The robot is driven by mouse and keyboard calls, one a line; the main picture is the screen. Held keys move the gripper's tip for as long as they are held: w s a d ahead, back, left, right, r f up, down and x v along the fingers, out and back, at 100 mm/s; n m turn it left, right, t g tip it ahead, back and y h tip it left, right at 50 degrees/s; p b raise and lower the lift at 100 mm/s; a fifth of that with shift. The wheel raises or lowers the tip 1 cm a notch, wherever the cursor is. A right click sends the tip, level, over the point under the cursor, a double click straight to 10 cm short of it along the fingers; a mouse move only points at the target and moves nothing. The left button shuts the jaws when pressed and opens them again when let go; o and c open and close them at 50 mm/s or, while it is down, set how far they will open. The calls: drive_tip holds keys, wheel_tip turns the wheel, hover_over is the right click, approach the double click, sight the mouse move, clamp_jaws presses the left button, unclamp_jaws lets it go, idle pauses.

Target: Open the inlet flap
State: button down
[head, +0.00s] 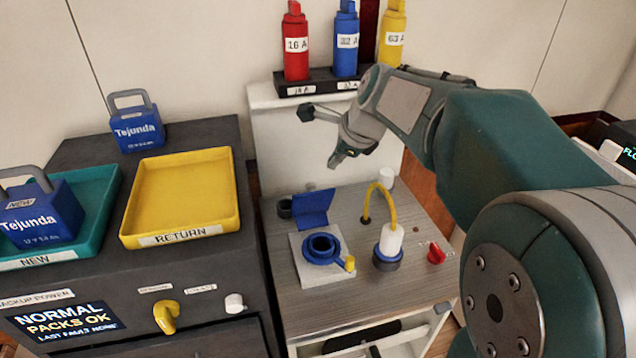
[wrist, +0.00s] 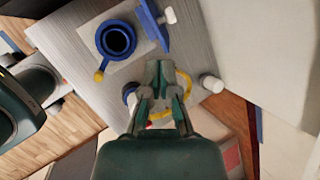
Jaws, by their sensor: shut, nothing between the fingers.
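The blue inlet ring (head: 321,248) sits on a light plate on the grey bench top, its round mouth uncovered. The blue inlet flap (head: 314,208) stands raised at the ring's back edge, tilted up away from the mouth. In the wrist view the flap (wrist: 153,26) is seen nearly edge-on beside the inlet ring (wrist: 116,40). A small yellow tab (head: 350,263) is at the ring's front right. My gripper (head: 340,160) is in the air above and behind the flap, apart from it. In the wrist view my gripper (wrist: 161,72) is shut and empty.
A white plug (head: 391,239) with a yellow cable stands in a holder right of the inlet, near a red knob (head: 436,252). Red, blue and yellow breakers stand on a shelf behind. A yellow RETURN tray (head: 180,191) is at left. The bench front is clear.

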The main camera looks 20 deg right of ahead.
drive_tip(key=s+m+t, duration=0.1)
drive_tip(key=s+m, duration=0.1)
drive_tip(key=m, duration=0.2)
drive_tip(key=m+t, duration=0.1)
drive_tip(key=m, duration=0.5)
approach(313, 188)
drive_tip(key=f, duration=0.3)
drive_tip(key=w+f, duration=0.1)
drive_tip(key=shift+a+f, duration=0.25)
drive_tip(key=shift+a, duration=0.05)
drive_tip(key=shift+w+a+f, duration=0.1)
drive_tip(key=shift+w+a, duration=0.1)
drive_tip(key=shift+w, duration=0.3)
drive_tip(key=shift+w+a+f, duration=0.1)
drive_tip(key=shift+w+a, duration=0.05)
drive_tip(key=shift+w, duration=0.35)
drive_tip(key=shift+w+a+f, duration=0.15)
drive_tip(key=shift+w, duration=0.3)
drive_tip(key=shift+h, duration=0.3)
drive_tip(key=shift+f, duration=0.15)
drive_tip(key=shift+w, duration=0.1)
